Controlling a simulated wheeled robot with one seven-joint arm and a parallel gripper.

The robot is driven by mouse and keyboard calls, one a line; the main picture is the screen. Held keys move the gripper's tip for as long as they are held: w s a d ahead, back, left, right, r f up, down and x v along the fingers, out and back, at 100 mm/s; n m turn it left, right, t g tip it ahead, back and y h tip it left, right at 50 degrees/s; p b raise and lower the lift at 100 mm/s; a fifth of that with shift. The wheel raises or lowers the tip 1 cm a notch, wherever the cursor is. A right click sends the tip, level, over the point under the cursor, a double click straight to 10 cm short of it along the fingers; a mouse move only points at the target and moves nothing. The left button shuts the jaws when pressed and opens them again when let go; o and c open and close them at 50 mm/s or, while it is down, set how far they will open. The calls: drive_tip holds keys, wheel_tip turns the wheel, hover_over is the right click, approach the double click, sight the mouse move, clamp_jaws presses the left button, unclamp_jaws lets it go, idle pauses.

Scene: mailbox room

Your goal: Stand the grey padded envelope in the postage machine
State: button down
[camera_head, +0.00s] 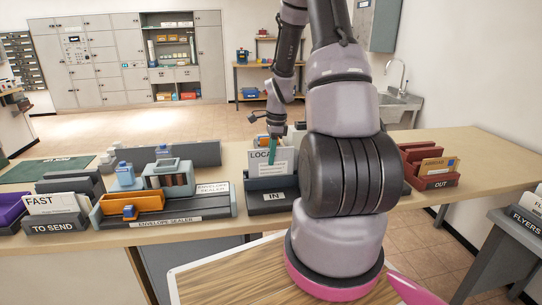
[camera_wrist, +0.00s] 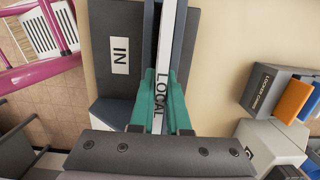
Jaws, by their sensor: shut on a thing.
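My gripper (camera_head: 272,149) is at the grey IN tray (camera_head: 270,203) on the counter, fingers pointing down. In the wrist view, its green fingers (camera_wrist: 160,100) are shut on a thin upright white piece marked LOCAL (camera_wrist: 168,48). The piece stands in or just over the IN tray (camera_wrist: 105,22); I cannot tell whether it touches the bottom. In the head view, the white LOCAL face (camera_head: 259,157) shows beside the fingers. I cannot pick out a grey padded envelope with certainty, nor a machine marked as the postage machine.
Left of the IN tray stands the envelope sealer (camera_head: 190,215) with an orange box (camera_head: 131,203). Further left is the TO SEND tray (camera_head: 58,225) with a FAST envelope (camera_head: 50,204). A red OUT tray (camera_head: 440,183) is at right. The counter's back right is clear.

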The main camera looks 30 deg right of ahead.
drive_tip(key=shift+f, duration=0.15)
drive_tip(key=shift+f, duration=1.3)
drive_tip(key=c, duration=0.8)
unclamp_jaws()
drive_tip(key=shift+r, duration=0.1)
drive_tip(key=shift+r, duration=3.45)
